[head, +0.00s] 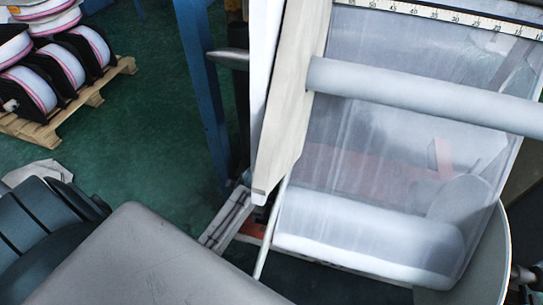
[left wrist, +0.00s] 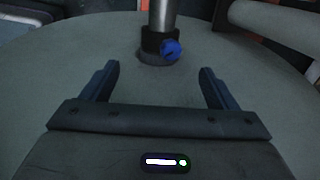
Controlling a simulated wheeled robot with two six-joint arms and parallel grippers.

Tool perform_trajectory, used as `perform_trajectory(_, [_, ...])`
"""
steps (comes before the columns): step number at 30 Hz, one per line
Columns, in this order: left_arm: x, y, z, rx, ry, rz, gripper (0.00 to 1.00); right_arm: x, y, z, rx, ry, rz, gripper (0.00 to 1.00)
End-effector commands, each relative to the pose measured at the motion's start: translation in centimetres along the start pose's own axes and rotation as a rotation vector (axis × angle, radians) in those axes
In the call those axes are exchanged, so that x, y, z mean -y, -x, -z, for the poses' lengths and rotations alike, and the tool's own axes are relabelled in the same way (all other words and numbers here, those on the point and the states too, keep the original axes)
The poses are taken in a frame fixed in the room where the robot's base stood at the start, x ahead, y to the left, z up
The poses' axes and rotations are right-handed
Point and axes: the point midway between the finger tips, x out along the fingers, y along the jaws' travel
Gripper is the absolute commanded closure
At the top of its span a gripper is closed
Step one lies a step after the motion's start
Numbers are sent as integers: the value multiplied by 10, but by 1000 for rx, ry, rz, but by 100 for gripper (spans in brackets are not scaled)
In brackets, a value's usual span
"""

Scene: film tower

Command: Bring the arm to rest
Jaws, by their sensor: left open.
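My left gripper (left wrist: 160,82) shows in the left wrist view with its two dark fingers spread wide apart and nothing between them. Ahead of the fingertips a metal post (left wrist: 161,14) with a dark collar and a blue knob (left wrist: 171,49) stands on a broad grey rounded surface (left wrist: 75,55). I cannot tell whether the gripper touches that surface. No gripper can be made out in the head view, and my right gripper is in neither view.
In the head view a machine frame with a translucent film (head: 385,150), a pale roller (head: 420,95) and a ruler strip (head: 455,17) fills the right. A blue post (head: 203,80) stands left of it. Reels (head: 62,65) sit on a wooden pallet (head: 95,98). Green floor (head: 150,130) between is clear.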

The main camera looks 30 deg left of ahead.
Motion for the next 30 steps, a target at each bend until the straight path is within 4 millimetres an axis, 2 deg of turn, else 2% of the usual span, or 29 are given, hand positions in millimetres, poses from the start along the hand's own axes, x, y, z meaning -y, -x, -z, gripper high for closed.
perform_trajectory(9, [-2, 3, -2, 4, 5, -1, 19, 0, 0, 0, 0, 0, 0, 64])
perform_trajectory(14, [-18, 13, -5, 6, 103, 5, 19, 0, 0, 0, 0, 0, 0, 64])
perform_trajectory(17, [-40, 28, -9, 7, 240, 10, 19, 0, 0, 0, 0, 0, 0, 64])
perform_trajectory(24, [-100, 84, -20, -3, 660, 33, 19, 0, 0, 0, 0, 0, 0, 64])
perform_trajectory(30, [-131, 121, -25, -13, 907, 44, 19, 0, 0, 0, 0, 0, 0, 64])
